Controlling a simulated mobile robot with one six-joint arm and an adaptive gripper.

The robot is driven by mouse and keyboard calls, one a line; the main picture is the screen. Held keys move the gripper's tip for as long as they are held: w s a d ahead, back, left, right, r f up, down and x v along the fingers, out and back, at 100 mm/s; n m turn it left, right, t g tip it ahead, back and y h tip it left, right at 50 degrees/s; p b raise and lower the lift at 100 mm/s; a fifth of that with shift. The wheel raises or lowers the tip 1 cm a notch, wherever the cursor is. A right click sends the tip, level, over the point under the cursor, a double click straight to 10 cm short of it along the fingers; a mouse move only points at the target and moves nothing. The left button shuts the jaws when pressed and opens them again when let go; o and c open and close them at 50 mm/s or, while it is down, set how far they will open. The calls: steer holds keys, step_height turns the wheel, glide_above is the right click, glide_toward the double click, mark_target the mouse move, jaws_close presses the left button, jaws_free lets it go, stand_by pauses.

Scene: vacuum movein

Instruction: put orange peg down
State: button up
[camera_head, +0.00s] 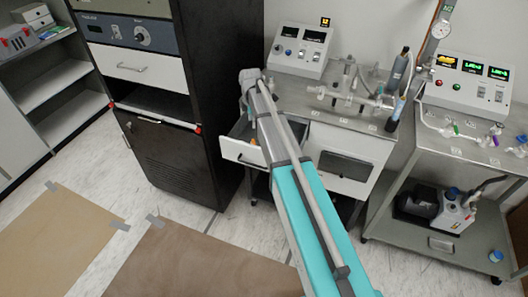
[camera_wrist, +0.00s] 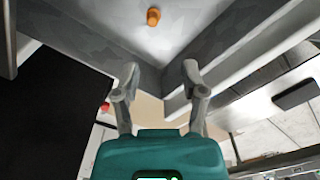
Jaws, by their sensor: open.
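The orange peg (camera_wrist: 153,16) shows near the top of the wrist view, on a grey surface that looks like the drawer's floor. A small orange patch (camera_head: 254,141) in the open drawer (camera_head: 232,148) in the head view appears to be the same peg. My gripper (camera_wrist: 161,72) is open, its two fingers spread with nothing between them. The peg is apart from the fingers, beyond their tips.
A black cabinet (camera_head: 168,165) stands close to the left of the drawer. The bench top (camera_head: 290,98) above carries a control box (camera_head: 297,50) and glassware. A cart (camera_head: 425,235) with a pump stands at the right. The floor at the left is open, with brown mats.

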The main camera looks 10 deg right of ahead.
steer(key=s+m, duration=1.9)
steer(key=s, duration=0.8)
steer(key=shift+s, duration=0.4)
